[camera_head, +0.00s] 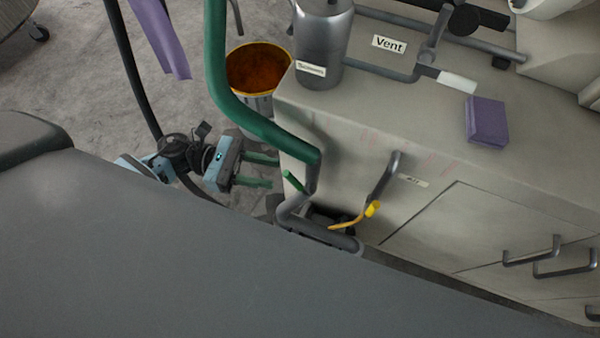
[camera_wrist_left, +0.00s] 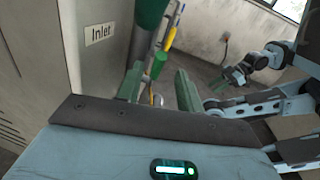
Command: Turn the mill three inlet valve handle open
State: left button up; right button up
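A short green valve handle (camera_head: 293,182) sticks out from the grey pipe at the machine's lower left corner. A yellow valve handle (camera_head: 350,219) sits on the pipework to its right. I cannot tell which one is the mill three inlet handle. My left gripper (camera_head: 277,172) is open, its two green fingers pointing at the green handle from a little to its left. In the left wrist view a green handle (camera_wrist_left: 158,64) shows beyond and between the parted fingers, apart from them. My right gripper (camera_wrist_left: 232,77) shows small in the left wrist view; its opening is unclear.
A thick green hose (camera_head: 250,115) curves down to the pipe just above the gripper. An orange-filled bucket (camera_head: 257,70) stands behind. A purple block (camera_head: 486,121) lies on the machine top. A large dark surface hides the lower foreground.

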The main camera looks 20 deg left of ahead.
aim_at(298, 181)
pick_arm(q)
jog(key=d, duration=0.2)
jog(key=d+p, duration=0.1)
jog(key=d, duration=0.2)
jog(key=w+d, duration=0.1)
jog(key=d, duration=0.1)
jog(key=shift+d, duration=0.2)
grip_shut()
